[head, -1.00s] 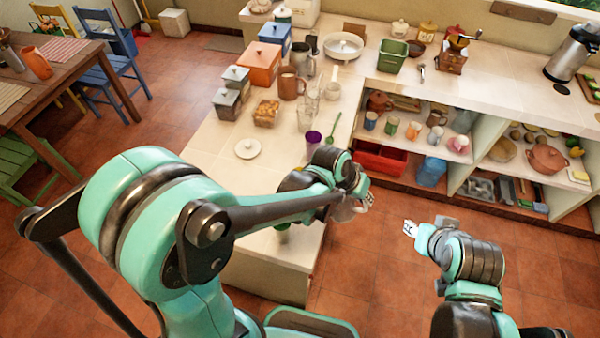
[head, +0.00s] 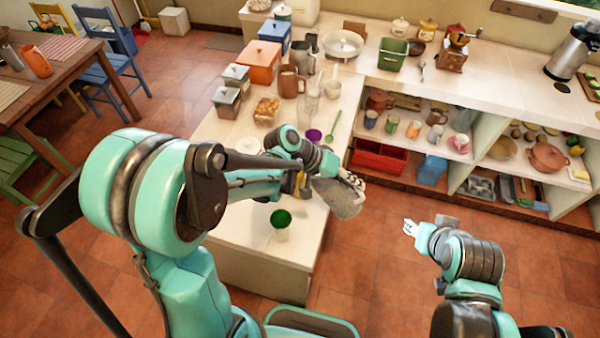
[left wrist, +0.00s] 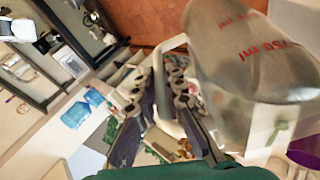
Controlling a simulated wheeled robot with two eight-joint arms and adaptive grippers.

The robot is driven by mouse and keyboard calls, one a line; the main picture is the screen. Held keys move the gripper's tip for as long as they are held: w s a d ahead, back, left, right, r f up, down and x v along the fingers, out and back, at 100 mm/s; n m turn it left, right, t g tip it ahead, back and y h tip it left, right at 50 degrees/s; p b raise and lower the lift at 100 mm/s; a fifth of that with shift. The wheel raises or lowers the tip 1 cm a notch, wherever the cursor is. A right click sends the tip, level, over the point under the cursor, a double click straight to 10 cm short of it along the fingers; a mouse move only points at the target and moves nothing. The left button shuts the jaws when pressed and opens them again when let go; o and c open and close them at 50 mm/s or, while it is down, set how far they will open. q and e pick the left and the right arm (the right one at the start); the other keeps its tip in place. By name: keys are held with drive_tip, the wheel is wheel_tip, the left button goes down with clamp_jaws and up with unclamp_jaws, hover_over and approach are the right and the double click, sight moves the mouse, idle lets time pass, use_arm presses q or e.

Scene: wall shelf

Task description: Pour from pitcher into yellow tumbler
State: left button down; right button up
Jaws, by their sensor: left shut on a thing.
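My left gripper (head: 352,181) is shut on the handle of a translucent grey pitcher (head: 340,200). The pitcher is tilted and held out past the counter's front edge. In the left wrist view the pitcher (left wrist: 255,50) shows red volume marks, and its handle lies between the fingers (left wrist: 170,110). A small yellow patch (head: 301,182) shows beside my left wrist. It may be the yellow tumbler, mostly hidden by my arm. My right gripper (head: 410,228) hangs over the floor, apart from everything; its jaw opening is too small to read.
A tumbler with a green inside (head: 281,219) stands near the counter's (head: 250,240) front end. Open shelves are at the right.

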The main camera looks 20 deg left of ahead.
use_arm(q)
drive_tip(key=shift+w+a+r, duration=0.1)
drive_tip(key=shift+a+r, duration=0.05)
drive_tip(key=shift+r, duration=0.1)
drive_tip(key=shift+w+a+r+n+h+b, duration=0.1)
drive_tip(key=shift+a+n+h+b, duration=0.1)
drive_tip(key=shift+h+b, duration=0.25)
drive_tip(key=shift+a+r+n+h+b, duration=0.1)
drive_tip(key=shift+a+h+b, duration=0.15)
drive_tip(key=shift+h, duration=0.3)
idle(1.4)
drive_tip(key=shift+w+a+r+h, duration=0.15)
drive_tip(key=shift+a+r+h, duration=0.3)
drive_tip(key=shift+r+h, duration=0.35)
idle(4.6)
